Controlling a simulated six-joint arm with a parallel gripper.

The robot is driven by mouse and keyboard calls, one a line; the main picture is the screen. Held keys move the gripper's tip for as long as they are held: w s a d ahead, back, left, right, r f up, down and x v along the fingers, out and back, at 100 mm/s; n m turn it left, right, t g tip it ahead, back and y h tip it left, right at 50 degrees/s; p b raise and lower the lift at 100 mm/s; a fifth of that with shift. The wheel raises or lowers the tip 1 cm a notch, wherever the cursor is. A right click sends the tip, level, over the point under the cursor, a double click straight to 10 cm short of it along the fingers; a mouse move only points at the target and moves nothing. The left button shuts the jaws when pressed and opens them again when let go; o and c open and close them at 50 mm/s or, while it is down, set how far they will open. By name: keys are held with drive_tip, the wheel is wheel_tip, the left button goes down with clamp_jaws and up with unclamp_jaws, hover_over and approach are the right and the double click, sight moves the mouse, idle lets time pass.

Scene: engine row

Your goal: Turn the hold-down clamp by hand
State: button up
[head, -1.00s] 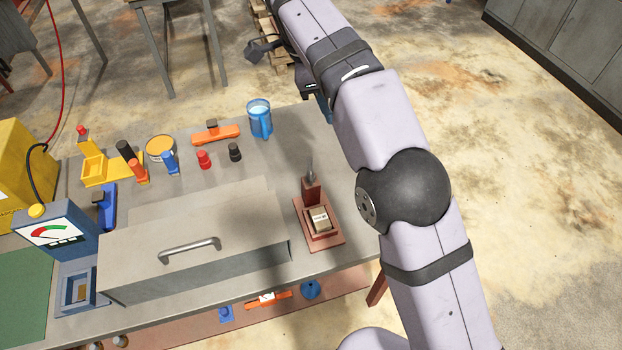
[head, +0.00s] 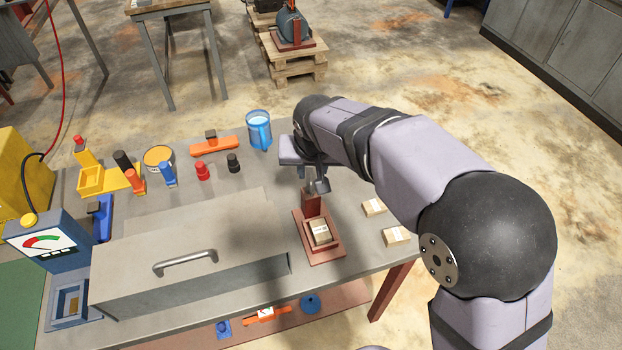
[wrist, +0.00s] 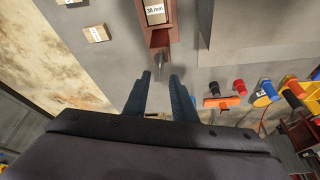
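The hold-down clamp is a red-brown fixture (head: 334,253) with a short post (head: 311,203) and a dark pointed handle on top. A small tan block with a white label (head: 320,231) sits in its base. In the wrist view the post (wrist: 160,40) and its dark handle (wrist: 160,57) lie just ahead of my fingertips, in line with the gap between them. My gripper (wrist: 161,77) is open, with two dark blue fingers apart and nothing between them. In the head view my gripper (head: 318,184) is over the post and partly hides the handle; contact cannot be told.
A grey box with a handle (head: 186,262) stands left of the clamp. A blue cup (head: 259,130), orange clamp (head: 213,146), and red and black knobs (head: 203,171) stand behind. Two tan blocks (head: 396,236) lie right of the clamp, near the bench edge.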

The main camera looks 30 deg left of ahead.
sight(311, 182)
drive_tip(key=shift+n, duration=0.4)
drive_tip(key=shift+f, duration=0.15)
drive_tip(key=shift+p+x, duration=1.4)
drive_tip(key=shift+x, duration=2.15)
clamp_jaws()
